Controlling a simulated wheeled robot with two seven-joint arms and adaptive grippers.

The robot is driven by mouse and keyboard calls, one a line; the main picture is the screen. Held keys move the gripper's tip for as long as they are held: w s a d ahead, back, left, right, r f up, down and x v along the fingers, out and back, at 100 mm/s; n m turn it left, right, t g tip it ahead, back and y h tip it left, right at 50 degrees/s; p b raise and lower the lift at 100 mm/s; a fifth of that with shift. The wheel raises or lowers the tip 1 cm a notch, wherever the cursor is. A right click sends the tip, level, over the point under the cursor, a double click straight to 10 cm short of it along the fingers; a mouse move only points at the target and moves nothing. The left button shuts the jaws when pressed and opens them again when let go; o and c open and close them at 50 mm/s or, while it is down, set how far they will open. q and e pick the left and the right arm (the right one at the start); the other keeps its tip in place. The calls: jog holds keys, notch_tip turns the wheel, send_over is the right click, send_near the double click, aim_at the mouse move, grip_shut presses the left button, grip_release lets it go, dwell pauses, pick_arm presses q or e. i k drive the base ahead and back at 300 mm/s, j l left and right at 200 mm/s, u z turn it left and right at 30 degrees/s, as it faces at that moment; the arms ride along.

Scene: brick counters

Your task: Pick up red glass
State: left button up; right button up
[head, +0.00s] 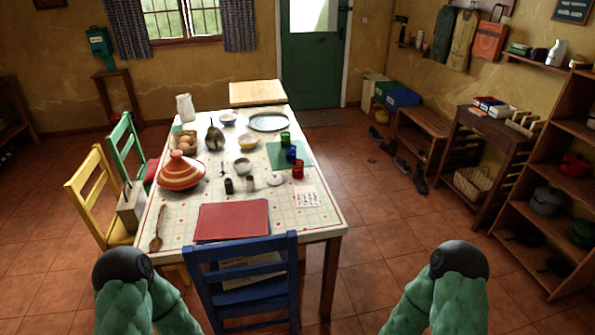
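The red glass (298,169) is small and stands upright on the right side of the table, near its right edge. A blue glass (291,154) and a green glass (285,138) stand just behind it, by a green mat (276,156). My two green arms come in at the bottom of the head view, left and right, well short of the table top. Neither gripper shows in the view.
A blue chair (242,275) stands at the table's near side, between me and the table (320,222). A red mat (232,220), a tagine (183,172) and several bowls are on the table. Open tiled floor (385,225) lies right of the table, before shelves (550,200).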

aim_at(298, 169)
jog(key=z, duration=1.35)
jog(key=i+l+z, duration=0.15)
jog(key=i+z, duration=0.15)
jog(key=i, duration=0.55)
jog(key=i+z, duration=0.3)
jog(key=i, duration=0.55)
jog(key=i+j+u, duration=0.1)
jog(key=i+u, duration=0.3)
jog(key=i+l+u, duration=0.1)
jog(key=i+u, duration=0.35)
jog(key=i+l+u, duration=0.25)
jog(key=i+u, duration=0.15)
jog(key=i, duration=0.15)
jog(key=i+j+u, duration=0.25)
jog(key=i+u, duration=0.15)
jog(key=i, duration=0.2)
jog(key=i+j+u, duration=0.1)
jog(key=i+u, duration=0.3)
jog(key=i, duration=0.2)
jog(key=i+l+u, duration=0.15)
jog(key=i+u, duration=0.25)
jog(key=i, duration=0.15)
jog(key=i+u, duration=0.4)
jog(key=i+l+u, duration=0.2)
jog(key=i+u, duration=0.2)
jog(key=i+l+u, duration=0.35)
jog(key=i+j, duration=0.1)
